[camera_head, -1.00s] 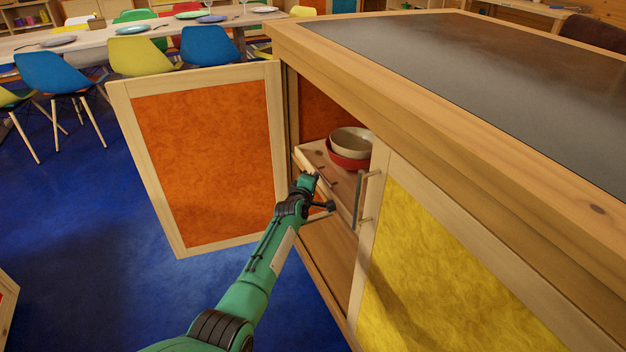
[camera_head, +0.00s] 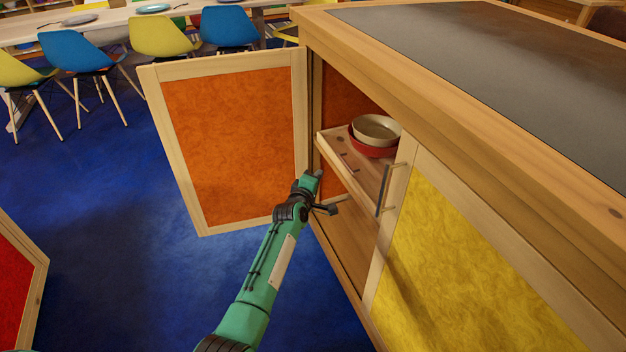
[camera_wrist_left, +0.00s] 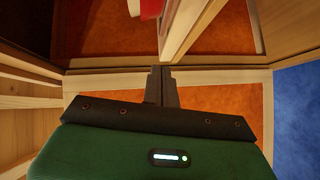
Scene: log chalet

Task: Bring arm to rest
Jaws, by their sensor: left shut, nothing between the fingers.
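My left arm (camera_head: 268,265) is green and reaches up from the bottom of the head view. Its gripper (camera_head: 312,178) is at the open cabinet front, just below the shelf and beside the orange door. The left wrist view shows the gripper fingers (camera_wrist_left: 161,74) closed together, with nothing between them. My right gripper is in neither view.
The cabinet's orange door (camera_head: 235,145) stands open on the left, and the yellow door (camera_head: 455,265) is at the right. A wooden shelf (camera_head: 335,150) holds a beige bowl (camera_head: 377,128) and a red bowl (camera_head: 370,149). Blue floor (camera_head: 110,200) is clear at left.

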